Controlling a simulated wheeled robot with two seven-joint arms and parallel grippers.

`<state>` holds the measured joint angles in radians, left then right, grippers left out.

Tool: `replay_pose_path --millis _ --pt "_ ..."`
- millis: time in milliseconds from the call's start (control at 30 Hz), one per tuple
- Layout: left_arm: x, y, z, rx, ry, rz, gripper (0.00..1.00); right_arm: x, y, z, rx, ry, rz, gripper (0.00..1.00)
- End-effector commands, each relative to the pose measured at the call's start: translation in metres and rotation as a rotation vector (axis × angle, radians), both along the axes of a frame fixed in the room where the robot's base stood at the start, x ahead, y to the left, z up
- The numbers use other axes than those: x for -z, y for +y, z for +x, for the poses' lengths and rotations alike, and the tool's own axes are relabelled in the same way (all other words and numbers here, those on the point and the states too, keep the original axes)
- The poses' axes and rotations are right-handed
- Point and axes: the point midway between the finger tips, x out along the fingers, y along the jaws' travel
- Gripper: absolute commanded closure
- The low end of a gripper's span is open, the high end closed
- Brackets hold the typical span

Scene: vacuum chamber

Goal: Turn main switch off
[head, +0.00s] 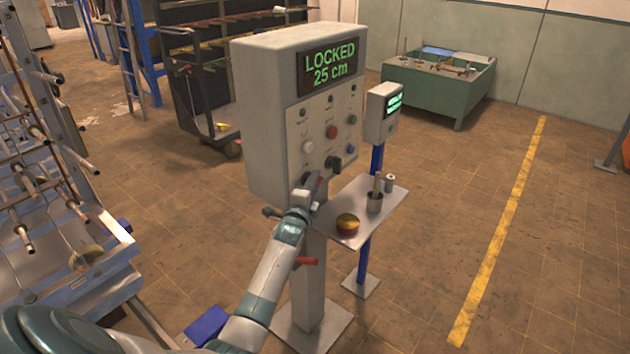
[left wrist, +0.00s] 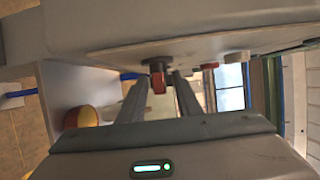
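The control box (head: 258,130) stands on a post, its display (head: 328,68) reading "LOCKED 25 cm". Its front carries several small knobs and buttons, including a red button (head: 331,132) and a black rotary switch (head: 333,162) low down. My left gripper (head: 312,184) is at the lower edge of this front, just below and left of the black switch. In the left wrist view, a red switch handle with a dark base (left wrist: 158,80) lies between the two separated fingers of my left gripper (left wrist: 159,76). Contact cannot be told. My right gripper is not in view.
A small shelf (head: 375,222) beside the post carries a red-and-yellow button (head: 347,223) and a joystick-like lever (head: 376,190). A smaller display box (head: 382,112) on a blue post stands behind. A metal rack (head: 60,190) is at left.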

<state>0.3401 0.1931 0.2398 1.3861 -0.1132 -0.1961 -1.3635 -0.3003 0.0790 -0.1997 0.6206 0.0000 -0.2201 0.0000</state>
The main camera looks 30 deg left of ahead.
Motion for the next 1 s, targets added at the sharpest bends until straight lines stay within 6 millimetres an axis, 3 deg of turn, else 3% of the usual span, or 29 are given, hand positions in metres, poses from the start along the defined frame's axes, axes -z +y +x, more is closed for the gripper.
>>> replay_pose_path --millis 467,600,633,1000 --pt "-0.0001 0.0026 0.0077 0.0 0.0 0.0 0.69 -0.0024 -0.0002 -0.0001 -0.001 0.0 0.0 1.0" --pt "-0.0001 0.0025 0.0077 0.0 0.0 0.0 0.97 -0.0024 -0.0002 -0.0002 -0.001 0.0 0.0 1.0" --pt "-0.0001 0.0026 0.0077 0.0 0.0 0.0 1.0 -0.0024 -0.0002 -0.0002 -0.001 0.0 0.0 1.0" --pt "0.0019 0.003 0.0074 -0.001 -0.009 0.0 1.0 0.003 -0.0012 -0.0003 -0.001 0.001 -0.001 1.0"
